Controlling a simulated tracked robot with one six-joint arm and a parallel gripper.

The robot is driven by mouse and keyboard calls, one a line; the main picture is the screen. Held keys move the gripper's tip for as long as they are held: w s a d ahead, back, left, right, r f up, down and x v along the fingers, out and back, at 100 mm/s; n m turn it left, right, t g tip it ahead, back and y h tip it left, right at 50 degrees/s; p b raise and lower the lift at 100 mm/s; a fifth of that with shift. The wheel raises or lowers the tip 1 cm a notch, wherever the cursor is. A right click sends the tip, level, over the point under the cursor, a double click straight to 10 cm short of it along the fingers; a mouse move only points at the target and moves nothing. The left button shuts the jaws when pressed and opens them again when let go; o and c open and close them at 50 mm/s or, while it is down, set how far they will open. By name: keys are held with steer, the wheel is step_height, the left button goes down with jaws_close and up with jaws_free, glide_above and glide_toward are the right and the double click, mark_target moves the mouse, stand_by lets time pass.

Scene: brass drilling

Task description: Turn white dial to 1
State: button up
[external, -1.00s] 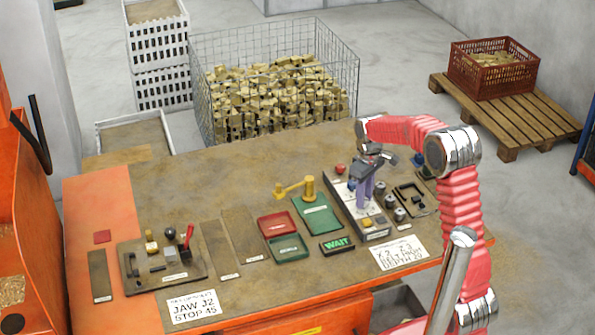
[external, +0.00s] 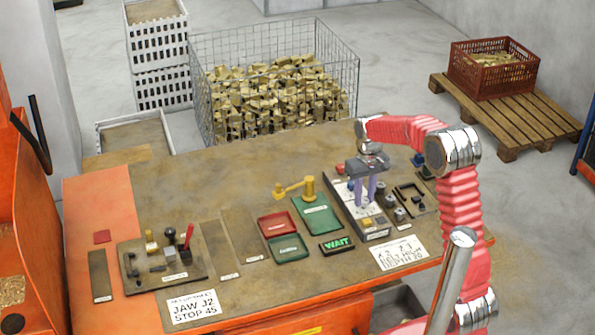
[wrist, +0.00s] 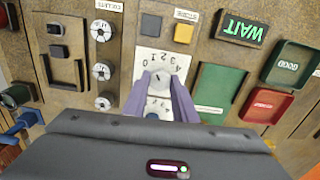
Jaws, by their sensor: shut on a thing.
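The white dial (wrist: 161,80) is a pale round knob on a white plate with printed numbers, on the panel at the right of the bench. In the wrist view, the numbers fan around its upper side. My gripper (wrist: 163,84) points down with its two purple fingers on either side of the dial, shut on it. In the external view, my gripper (external: 366,203) stands over the panel and its fingers hide the dial. The dial's pointer is too small to read against the numbers.
A grey button (wrist: 151,25) and a yellow button (wrist: 184,33) are nearby. Several round knobs (wrist: 101,71) line the panel's side. A lit WAIT sign (external: 337,244) stands left of the panel.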

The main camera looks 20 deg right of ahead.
mark_target(364, 199)
stand_by(0.4)
steer(key=o, duration=1)
steer(key=shift+o, duration=0.2)
steer(key=shift+r, duration=0.1)
step_height(364, 199, up, 14)
steer(key=shift+f, duration=0.25)
steer(key=shift+w, duration=0.15)
